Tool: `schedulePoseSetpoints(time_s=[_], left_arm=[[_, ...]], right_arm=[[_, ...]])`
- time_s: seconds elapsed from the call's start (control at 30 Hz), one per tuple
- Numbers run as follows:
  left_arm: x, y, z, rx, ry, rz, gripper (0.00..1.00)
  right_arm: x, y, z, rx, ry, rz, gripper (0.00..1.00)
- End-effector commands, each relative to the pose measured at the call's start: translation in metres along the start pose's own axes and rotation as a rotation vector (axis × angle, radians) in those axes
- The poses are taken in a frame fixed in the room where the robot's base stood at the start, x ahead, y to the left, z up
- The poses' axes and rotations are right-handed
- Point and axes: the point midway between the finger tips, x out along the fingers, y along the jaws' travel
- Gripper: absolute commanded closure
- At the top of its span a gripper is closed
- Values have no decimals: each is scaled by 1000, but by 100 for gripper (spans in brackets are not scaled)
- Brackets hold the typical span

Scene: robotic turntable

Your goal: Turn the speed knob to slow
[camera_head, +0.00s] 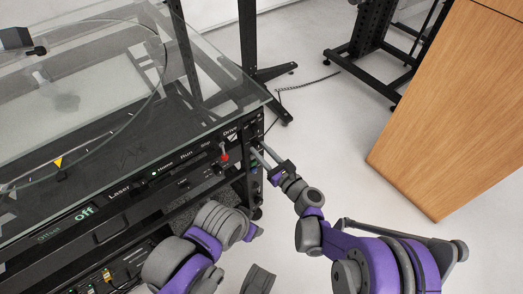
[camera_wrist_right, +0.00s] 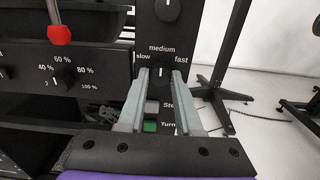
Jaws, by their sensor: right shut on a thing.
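The speed knob (camera_wrist_right: 160,75) is a black dial on the dark front panel, with slow printed at its upper left, medium above it and fast at its upper right. Its white mark appears to point up, towards medium. In the right wrist view, my right gripper (camera_wrist_right: 161,86) has its two grey fingers on either side of the knob, shut on it. In the head view, my right gripper (camera_head: 261,154) reaches the right end of the panel, and the knob is hard to make out there. My left arm shows at the bottom, but its gripper is not visible.
A red-tipped lever (camera_head: 224,156) sticks out left of the gripper. A percentage dial (camera_wrist_right: 63,78) and a green button (camera_wrist_right: 150,126) are close by. The glass tabletop (camera_head: 190,75) overhangs the panel. A wooden cabinet (camera_head: 460,110) stands at right, with open floor between.

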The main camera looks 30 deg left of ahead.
Motion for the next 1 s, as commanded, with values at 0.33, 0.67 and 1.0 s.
schedulePoseSetpoints(time_s=[0.33,0.67,1.0], left_arm=[[0,0,0,0,0,0,36],[2,0,0,0,0,0,36],[3,0,1,0,-1,0,36]], right_arm=[[0,0,0,-38,0,0,100],[0,0,0,-250,0,0,100],[0,-1,0,-538,1,0,100]])
